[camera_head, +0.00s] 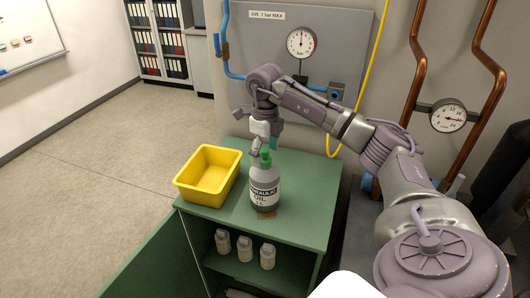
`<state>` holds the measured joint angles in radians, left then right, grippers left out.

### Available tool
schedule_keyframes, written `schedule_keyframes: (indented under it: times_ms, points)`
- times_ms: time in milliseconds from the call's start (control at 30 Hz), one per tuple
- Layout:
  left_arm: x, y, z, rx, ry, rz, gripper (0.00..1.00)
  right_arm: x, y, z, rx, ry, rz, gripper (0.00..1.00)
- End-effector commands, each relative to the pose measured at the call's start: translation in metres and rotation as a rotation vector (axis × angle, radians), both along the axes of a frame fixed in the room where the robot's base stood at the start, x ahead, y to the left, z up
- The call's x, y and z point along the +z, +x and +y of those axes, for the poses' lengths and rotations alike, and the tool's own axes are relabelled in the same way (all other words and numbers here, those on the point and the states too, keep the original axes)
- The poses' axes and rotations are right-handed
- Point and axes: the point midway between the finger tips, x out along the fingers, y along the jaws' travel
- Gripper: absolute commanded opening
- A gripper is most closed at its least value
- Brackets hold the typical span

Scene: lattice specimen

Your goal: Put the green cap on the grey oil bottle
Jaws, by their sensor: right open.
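The grey oil bottle (264,190) stands upright on the green cabinet top, its printed label facing me. The green cap (265,157) shows at the top of the bottle's neck; I cannot tell whether it is fully seated. My right gripper (257,149) points down just behind and left of the cap. It is open, with its fingertips small and partly hidden by the cap, and I cannot tell whether they touch it. My left gripper is not in view.
A yellow bin (208,174) sits left of the bottle on the cabinet top (308,200). The cabinet's open front holds several small bottles (244,249). Behind is a wall panel with a gauge (301,42) and pipes. The cabinet top's right side is clear.

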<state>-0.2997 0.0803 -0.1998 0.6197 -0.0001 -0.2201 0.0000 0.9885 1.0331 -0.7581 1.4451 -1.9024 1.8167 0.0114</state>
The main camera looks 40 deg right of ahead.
Motion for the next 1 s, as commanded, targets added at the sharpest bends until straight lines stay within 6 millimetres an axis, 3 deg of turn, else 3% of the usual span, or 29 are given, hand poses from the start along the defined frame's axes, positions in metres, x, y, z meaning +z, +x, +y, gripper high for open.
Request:
schedule_keyframes:
  times_ms: [767, 1000]
  points:
    - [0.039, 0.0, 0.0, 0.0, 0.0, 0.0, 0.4, 0.049, 0.0, 0.0, 0.0, -0.001, 0.0, 0.81]
    - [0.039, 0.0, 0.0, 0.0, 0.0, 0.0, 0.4, 0.05, -0.001, 0.0, 0.0, 0.0, 0.0, 0.81]
